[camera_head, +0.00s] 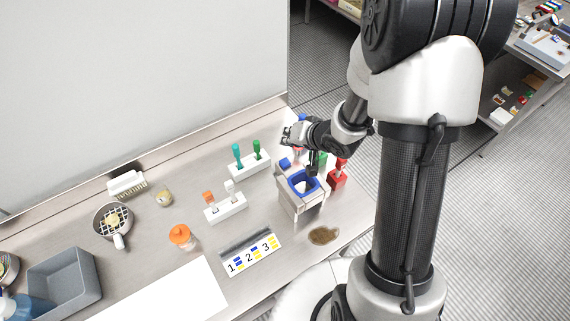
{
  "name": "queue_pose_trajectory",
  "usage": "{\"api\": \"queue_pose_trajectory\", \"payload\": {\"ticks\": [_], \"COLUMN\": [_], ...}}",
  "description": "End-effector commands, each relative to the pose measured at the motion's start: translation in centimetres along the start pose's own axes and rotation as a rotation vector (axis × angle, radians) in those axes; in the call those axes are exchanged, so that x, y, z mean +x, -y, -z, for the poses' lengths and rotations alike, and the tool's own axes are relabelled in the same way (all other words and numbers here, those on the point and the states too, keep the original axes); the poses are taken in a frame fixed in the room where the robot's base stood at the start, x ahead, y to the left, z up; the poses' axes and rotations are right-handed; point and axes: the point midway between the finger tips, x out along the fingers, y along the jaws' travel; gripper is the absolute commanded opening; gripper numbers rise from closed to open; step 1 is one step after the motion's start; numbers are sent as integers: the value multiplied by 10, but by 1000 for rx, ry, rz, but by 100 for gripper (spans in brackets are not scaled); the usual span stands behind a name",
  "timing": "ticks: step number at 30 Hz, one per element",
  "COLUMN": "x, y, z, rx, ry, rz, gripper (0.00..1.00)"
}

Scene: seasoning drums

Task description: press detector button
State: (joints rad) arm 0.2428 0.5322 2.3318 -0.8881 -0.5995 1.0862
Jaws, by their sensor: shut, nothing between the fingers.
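My gripper (312,178) points down over a pale box with a blue-rimmed opening (289,201) near the right end of the bench. The gripper is shut and empty, and its dark fingertips overlap the box's opening in the picture. I cannot tell whether they touch it. This box may be the detector, but no button can be made out on it. A red object (337,181) stands just right of the box, and a small blue piece (285,162) shows behind it.
White racks hold teal and green items (250,166) and orange and white items (225,208). A wall stands behind.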

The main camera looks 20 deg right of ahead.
Motion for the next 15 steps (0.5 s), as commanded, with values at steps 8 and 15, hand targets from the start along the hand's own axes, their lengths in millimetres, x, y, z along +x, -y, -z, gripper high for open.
{"api": "queue_pose_trajectory", "payload": {"ticks": [8, 15], "x": [31, 46], "y": [-23, -33], "z": [-23, -33], "rx": [0, 0], "ry": [0, 1], "rz": [-1, 0], "gripper": [0, 0]}}
